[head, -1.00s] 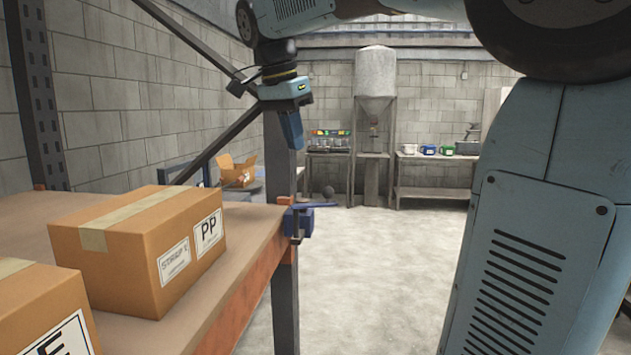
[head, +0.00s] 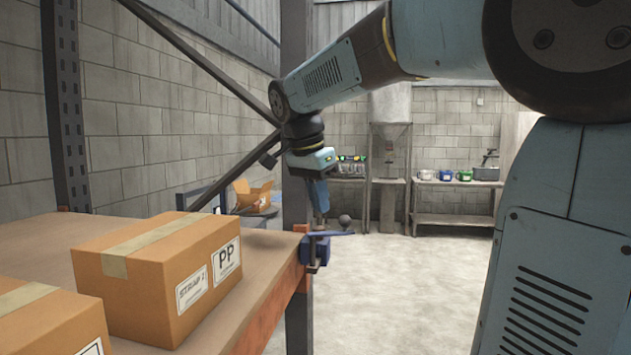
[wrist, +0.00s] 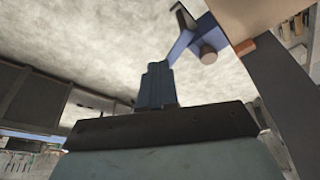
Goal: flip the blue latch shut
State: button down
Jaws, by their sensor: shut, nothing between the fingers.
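The blue latch (head: 317,250) is fixed at the corner of the wooden shelf, with a flat blue arm (head: 338,234) sticking out to the right. A dark round knob (head: 345,219) shows just above that arm. My gripper (head: 321,213) is shut and empty, pointing down just above the latch, left of the knob. In the wrist view my gripper (wrist: 157,68) points toward the latch's blue arm (wrist: 183,43), and a grey cylinder end (wrist: 208,54) shows beside it. The fingertips look very close to the arm; I cannot tell whether they touch.
The wooden shelf (head: 262,267) holds a cardboard box marked PP (head: 150,262) and another box (head: 50,325) at the near left. A dark upright post (head: 297,190) stands behind the latch. The floor right of the shelf is clear.

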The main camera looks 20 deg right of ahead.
jog(key=shift+w+d+f, duration=0.35)
jog(key=shift+d+f, duration=0.15)
jog(key=shift+d, duration=0.2)
jog(key=shift+w+d+f, duration=0.3)
jog(key=shift+d+f, duration=0.15)
jog(key=shift+d, duration=0.25)
jog(key=shift+w+d+f, duration=0.35)
jog(key=shift+d+f, duration=0.15)
jog(key=shift+d, duration=0.2)
jog(key=shift+w+a, duration=0.1)
jog(key=shift+a, duration=0.05)
